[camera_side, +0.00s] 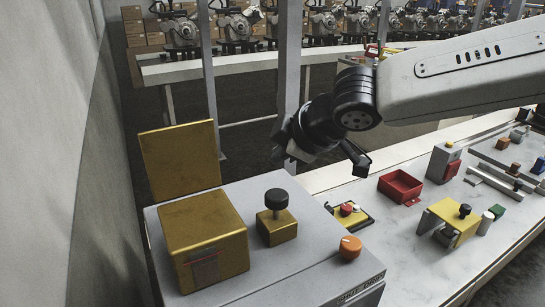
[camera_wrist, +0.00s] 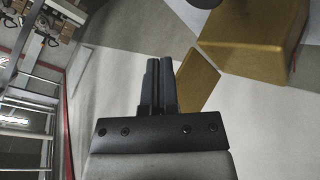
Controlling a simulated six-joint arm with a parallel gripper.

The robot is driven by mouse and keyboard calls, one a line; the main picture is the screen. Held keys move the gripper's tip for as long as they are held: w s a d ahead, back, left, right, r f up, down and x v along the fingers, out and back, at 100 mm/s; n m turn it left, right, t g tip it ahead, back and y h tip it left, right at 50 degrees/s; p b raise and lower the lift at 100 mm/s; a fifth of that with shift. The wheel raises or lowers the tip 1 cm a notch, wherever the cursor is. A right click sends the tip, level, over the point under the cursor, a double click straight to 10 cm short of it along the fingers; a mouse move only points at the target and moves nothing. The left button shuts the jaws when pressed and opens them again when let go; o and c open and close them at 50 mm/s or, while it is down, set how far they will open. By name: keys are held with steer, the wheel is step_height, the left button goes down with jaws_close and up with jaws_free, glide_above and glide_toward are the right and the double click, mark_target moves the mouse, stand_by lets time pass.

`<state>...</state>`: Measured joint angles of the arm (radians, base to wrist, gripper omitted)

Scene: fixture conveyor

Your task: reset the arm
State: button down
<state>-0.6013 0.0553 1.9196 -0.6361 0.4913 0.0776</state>
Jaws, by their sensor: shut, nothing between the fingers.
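My gripper (camera_wrist: 160,64) shows in the wrist view with its two dark fingers together and nothing between them. In the side view my arm reaches in from the right and its end hangs in the air behind the grey cabinet (camera_side: 300,262).
On the cabinet are a gold box (camera_side: 205,235) with a raised panel (camera_side: 180,160), a gold block with a black knob (camera_side: 278,222) and an orange knob (camera_side: 350,246). A red tray (camera_side: 400,186) and a yellow fixture (camera_side: 455,220) stand on the white table at right.

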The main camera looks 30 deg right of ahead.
steer(key=s+d+f+m+g+h, duration=0.1)
steer(key=s+d+f+m+g, duration=0.2)
steer(key=d+f, duration=0.7)
steer(key=s+d+f+m+g+h, duration=0.1)
steer(key=s+d+f+m+g, duration=0.2)
steer(key=s+d+f+m, duration=0.5)
steer(key=s+d+f, duration=0.3)
steer(key=s+d, duration=0.1)
steer(key=d, duration=0.1)
steer(key=shift+d, duration=0.3)
stand_by(3.5)
steer(key=w+a+r+n+t, duration=0.2)
steer(key=w+a+r, duration=0.3)
steer(key=a+r, duration=0.3)
steer(key=w+a+r+n+t+y, duration=0.1)
steer(key=w+a+r+n+t, duration=0.1)
steer(key=w+a+r+n, duration=0.3)
steer(key=w+a+r+n+t+y, duration=0.1)
steer(key=w+a+r+n, duration=0.3)
steer(key=a+r, duration=0.6)
steer(key=shift+w+a+r+t, duration=0.35)
steer(key=shift+w+r+t, duration=0.15)
steer(key=shift+r, duration=0.4)
